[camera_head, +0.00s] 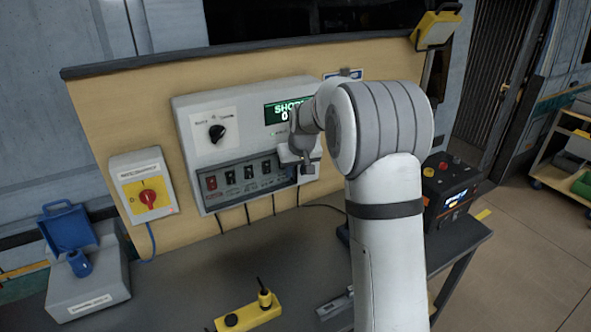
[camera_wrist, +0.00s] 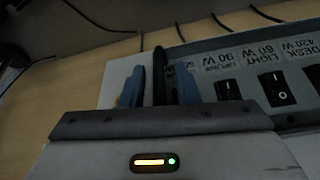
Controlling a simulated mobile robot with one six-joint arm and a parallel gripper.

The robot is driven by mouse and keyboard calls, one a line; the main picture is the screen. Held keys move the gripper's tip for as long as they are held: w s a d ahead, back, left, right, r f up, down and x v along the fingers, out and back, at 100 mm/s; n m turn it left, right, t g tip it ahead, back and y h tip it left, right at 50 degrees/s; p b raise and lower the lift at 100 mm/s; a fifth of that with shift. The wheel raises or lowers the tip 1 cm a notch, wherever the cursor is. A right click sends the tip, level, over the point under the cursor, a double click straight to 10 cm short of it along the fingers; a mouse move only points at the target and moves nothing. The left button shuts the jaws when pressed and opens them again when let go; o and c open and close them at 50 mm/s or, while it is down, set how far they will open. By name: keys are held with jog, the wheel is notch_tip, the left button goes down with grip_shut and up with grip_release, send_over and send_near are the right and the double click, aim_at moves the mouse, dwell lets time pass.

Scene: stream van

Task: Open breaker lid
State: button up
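The grey wall box (camera_head: 240,140) has a dark strip of switches (camera_head: 240,180) along its bottom, one red and several black. The strip also shows in the wrist view (camera_wrist: 240,60), with wattage labels beside black switches. I cannot make out a separate lid over it. My gripper (camera_head: 301,165) is at the strip's right end. In the wrist view my gripper (camera_wrist: 160,85) has two blue fingers apart, with a thin dark upright piece (camera_wrist: 159,70) between them. Gaps show on both sides of it. I cannot tell whether this piece belongs to a lid.
A rotary knob (camera_head: 217,133) and a green display (camera_head: 288,110) are on the wall box. A red-and-yellow main switch (camera_head: 148,196) is at left. A blue-lidded box (camera_head: 88,290), a yellow block (camera_head: 248,313) and a black unit (camera_head: 447,185) stand on the bench. Cables hang below the box.

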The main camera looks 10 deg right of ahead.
grip_shut()
dwell(0.4)
